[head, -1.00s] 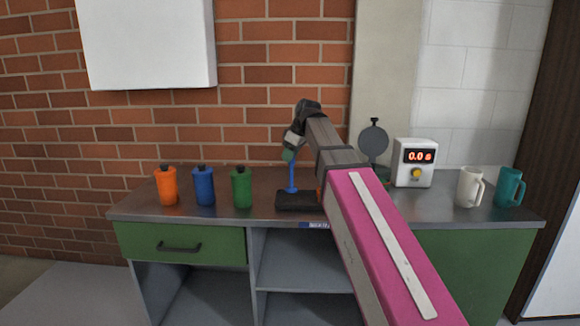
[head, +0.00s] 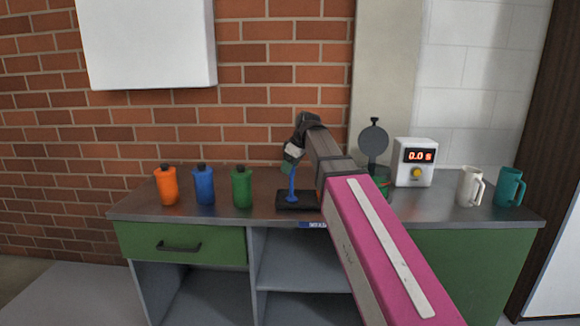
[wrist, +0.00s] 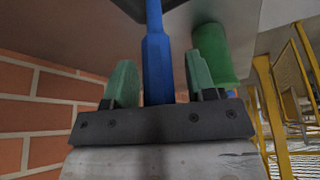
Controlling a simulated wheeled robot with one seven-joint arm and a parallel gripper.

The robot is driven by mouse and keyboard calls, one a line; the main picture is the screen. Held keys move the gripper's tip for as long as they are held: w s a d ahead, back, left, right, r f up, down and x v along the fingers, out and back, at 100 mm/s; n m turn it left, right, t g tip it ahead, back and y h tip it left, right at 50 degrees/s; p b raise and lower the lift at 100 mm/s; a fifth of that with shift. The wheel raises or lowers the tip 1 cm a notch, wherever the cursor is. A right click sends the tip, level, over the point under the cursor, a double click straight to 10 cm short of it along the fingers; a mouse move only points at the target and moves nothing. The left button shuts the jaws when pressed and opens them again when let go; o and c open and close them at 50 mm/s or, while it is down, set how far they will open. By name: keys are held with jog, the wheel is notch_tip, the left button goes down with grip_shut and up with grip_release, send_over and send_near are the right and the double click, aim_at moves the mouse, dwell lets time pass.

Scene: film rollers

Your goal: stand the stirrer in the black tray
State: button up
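The blue stirrer (head: 292,184) stands nearly upright, its lower end in the black tray (head: 312,206) on the counter. My gripper (head: 289,168) is above the tray, at the stirrer's upper part. In the wrist view the blue stirrer (wrist: 157,65) runs between the two green fingers of my gripper (wrist: 160,78). The fingers are spread, with a visible gap on the right side and a narrower one on the left. The black tray (wrist: 180,8) shows in part at the top of the wrist view.
Orange (head: 166,187), blue (head: 204,187) and green (head: 241,189) bottles stand left of the tray. A timer box (head: 414,162) reading 0.0, a white mug (head: 469,187) and a teal mug (head: 508,188) stand at right. A dark round disc (head: 373,142) stands behind my arm.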

jog(key=v, duration=1.2)
jog(key=shift+r, duration=0.15)
jog(key=shift+a, duration=0.1)
